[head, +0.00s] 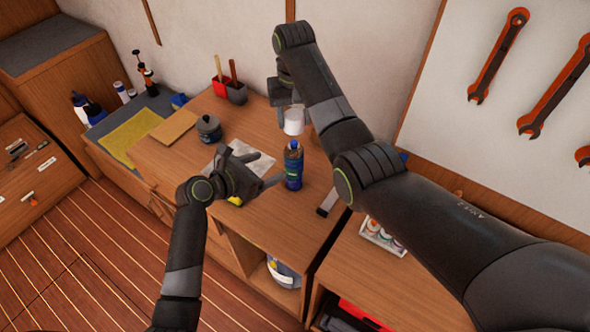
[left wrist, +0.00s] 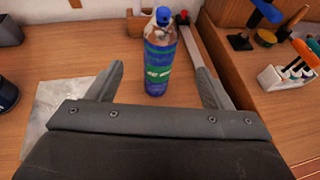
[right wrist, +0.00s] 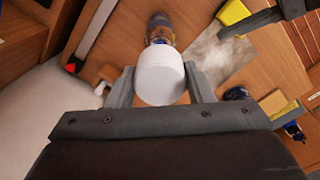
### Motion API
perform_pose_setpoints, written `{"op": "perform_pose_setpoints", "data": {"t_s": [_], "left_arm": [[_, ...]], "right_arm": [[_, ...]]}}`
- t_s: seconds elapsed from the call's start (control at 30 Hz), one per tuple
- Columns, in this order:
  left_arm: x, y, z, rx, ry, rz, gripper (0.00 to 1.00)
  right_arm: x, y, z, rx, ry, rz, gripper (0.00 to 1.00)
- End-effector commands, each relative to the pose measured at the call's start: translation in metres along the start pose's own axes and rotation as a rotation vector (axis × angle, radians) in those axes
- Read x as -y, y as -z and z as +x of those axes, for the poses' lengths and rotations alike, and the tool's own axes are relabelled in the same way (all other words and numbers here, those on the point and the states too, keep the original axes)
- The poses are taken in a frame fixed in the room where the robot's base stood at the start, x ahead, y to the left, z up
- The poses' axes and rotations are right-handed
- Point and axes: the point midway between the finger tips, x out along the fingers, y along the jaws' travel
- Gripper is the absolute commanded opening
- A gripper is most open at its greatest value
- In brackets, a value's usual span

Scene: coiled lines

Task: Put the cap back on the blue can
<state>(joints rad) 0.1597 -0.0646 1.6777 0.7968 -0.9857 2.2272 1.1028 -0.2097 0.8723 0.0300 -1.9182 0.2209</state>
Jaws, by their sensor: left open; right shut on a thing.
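The blue can (head: 293,166) stands upright on the wooden bench; its top, with a small blue nozzle, shows bare in the left wrist view (left wrist: 160,58). The white cap (head: 294,121) is held by my right gripper (head: 285,102), which is shut on it just above the can in the head view. In the right wrist view the cap (right wrist: 160,78) sits between the fingers and hides part of the can (right wrist: 160,30) beyond it. My left gripper (head: 268,170) is open, its fingers pointing at the can; in the left wrist view the can stands beyond the fingertips (left wrist: 160,82), apart from them.
A grey-white sheet (head: 256,155) lies beside the can. A dark lidded pot (head: 209,128), red and black holders (head: 236,92) and a yellow cloth (head: 130,138) are further left.

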Motion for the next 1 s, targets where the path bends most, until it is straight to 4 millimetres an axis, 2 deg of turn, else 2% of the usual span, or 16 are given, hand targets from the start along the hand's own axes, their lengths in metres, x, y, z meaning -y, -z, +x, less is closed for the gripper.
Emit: {"op": "perform_pose_setpoints", "data": {"t_s": [0.17,0.7,1.0], "left_arm": [[0.000,-0.001,0.016,0.001,0.001,-0.003,0.74],[0.000,-0.001,0.093,-0.001,0.001,-0.001,0.74],[0.000,0.000,0.116,0.000,0.000,0.000,0.74]], "right_arm": [[0.000,0.000,0.000,0.000,0.000,0.000,0.26],[0.000,0.000,0.000,0.000,0.000,0.000,0.26],[0.000,0.000,0.000,0.000,0.000,0.000,0.26]]}}
